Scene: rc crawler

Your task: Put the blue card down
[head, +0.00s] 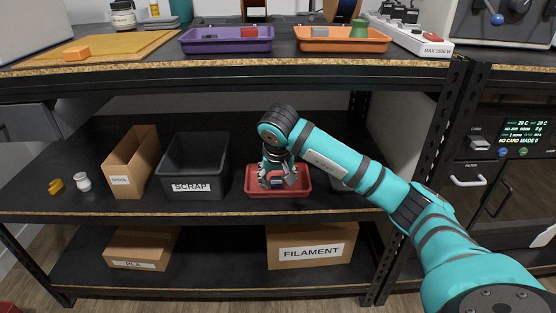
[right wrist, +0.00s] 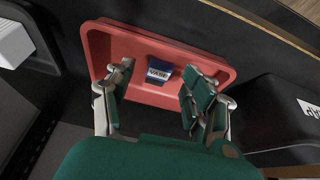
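A small card with a blue part and a white band reading VASE (right wrist: 159,72) lies in the red tray (right wrist: 212,66) in the right wrist view. The same red tray (head: 305,190) stands on the middle shelf in the head view. My right gripper (head: 277,179) reaches down into the tray. In the right wrist view my right gripper (right wrist: 160,84) is open, with its fingers spread to either side of the card and a visible gap on both sides. In the head view the gripper largely hides the card. My left gripper is not in view.
The black SCRAP bin (head: 194,167) and a cardboard SPOOL box (head: 130,165) stand left of the tray. The upper shelf edge (head: 230,88) runs above my arm. A FILAMENT box (head: 312,247) is on the shelf below. A machine with a card slot (head: 480,142) stands at right.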

